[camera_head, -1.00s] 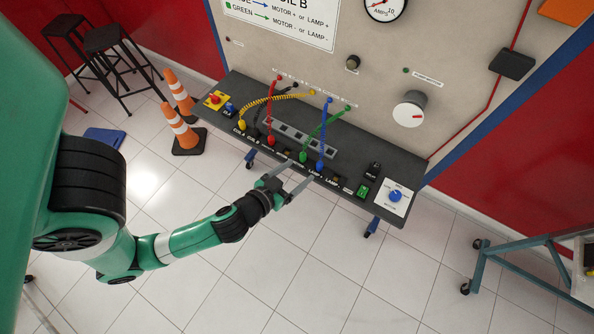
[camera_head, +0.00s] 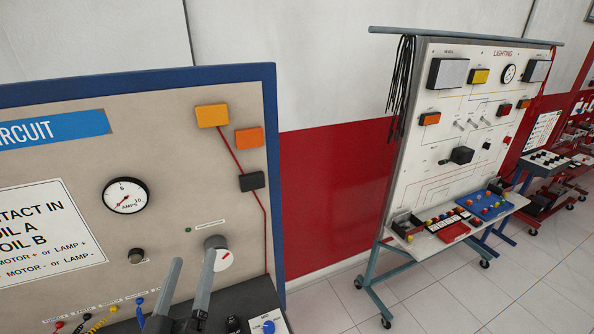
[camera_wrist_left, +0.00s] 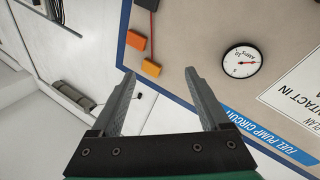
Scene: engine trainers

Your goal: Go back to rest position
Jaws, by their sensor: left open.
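My left gripper (camera_head: 188,287) shows at the bottom of the head view, its two grey fingers pointing up in front of the fuel pump circuit board (camera_head: 70,120). In the left wrist view my left gripper (camera_wrist_left: 160,74) is open, with nothing between its fingers. The board also shows upside down past the fingers in that view (camera_wrist_left: 205,50). My right gripper is in neither view.
The board carries a round amps gauge (camera_head: 125,195), a grey knob (camera_head: 216,252) and orange blocks (camera_head: 212,115). Several coloured plugs (camera_head: 87,316) show at the lower edge. A lighting trainer board (camera_head: 455,110) on a wheeled frame stands right, with open floor before it (camera_head: 430,300).

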